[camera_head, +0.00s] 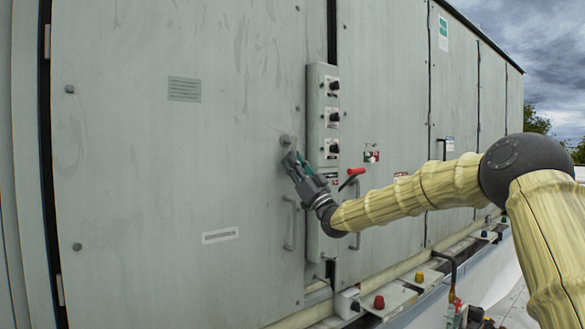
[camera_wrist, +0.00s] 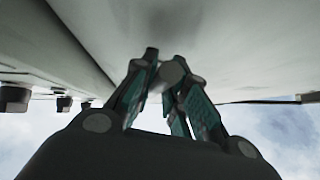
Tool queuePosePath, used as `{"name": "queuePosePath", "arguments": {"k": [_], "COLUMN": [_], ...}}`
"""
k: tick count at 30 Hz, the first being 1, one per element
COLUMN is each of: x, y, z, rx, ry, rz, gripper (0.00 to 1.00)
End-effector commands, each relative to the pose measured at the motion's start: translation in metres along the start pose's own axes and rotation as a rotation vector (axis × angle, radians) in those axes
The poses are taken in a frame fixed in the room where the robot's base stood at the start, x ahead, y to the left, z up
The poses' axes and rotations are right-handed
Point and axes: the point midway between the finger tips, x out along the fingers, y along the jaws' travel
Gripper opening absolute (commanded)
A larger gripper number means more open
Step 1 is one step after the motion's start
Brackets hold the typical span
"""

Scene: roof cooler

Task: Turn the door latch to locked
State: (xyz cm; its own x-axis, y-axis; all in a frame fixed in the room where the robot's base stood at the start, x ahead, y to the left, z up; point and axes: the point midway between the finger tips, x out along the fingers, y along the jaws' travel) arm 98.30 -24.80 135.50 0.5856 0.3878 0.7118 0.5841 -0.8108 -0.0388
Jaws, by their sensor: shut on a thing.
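The door latch (camera_head: 286,140) is a small grey round-ended piece on the large grey door (camera_head: 185,120), near the door's right edge. My gripper (camera_head: 290,158) reaches it from the lower right, with its fingertips at the door face. In the wrist view, the teal-padded fingers of my gripper (camera_wrist: 168,82) are closed around the latch (camera_wrist: 172,72), whose round grey end shows between the tips. The fingers hide part of the latch. I cannot tell from these views which way it is turned.
A control box (camera_head: 322,120) with several black knobs stands just right of the latch. A door handle (camera_head: 290,224) is below my gripper. A red-ended lever (camera_head: 355,172) is on the neighbouring panel, close to my forearm. A ledge with coloured caps (camera_head: 379,302) runs along the bottom.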

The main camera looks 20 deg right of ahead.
Motion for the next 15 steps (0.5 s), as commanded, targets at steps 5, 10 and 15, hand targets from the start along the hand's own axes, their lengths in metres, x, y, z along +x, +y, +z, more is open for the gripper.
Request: {"name": "queuePosePath", "arguments": {"k": [5,10,15], "x": [-0.0020,-0.0019,-0.0018], "y": [0.0010,0.0010,0.0010], "z": [0.0026,0.0025,0.0025], "rx": [-0.009,-0.009,-0.008], "ry": [-0.007,-0.007,-0.007], "rz": [-0.009,-0.010,-0.009], "gripper": [0.00,0.00,0.18]}}
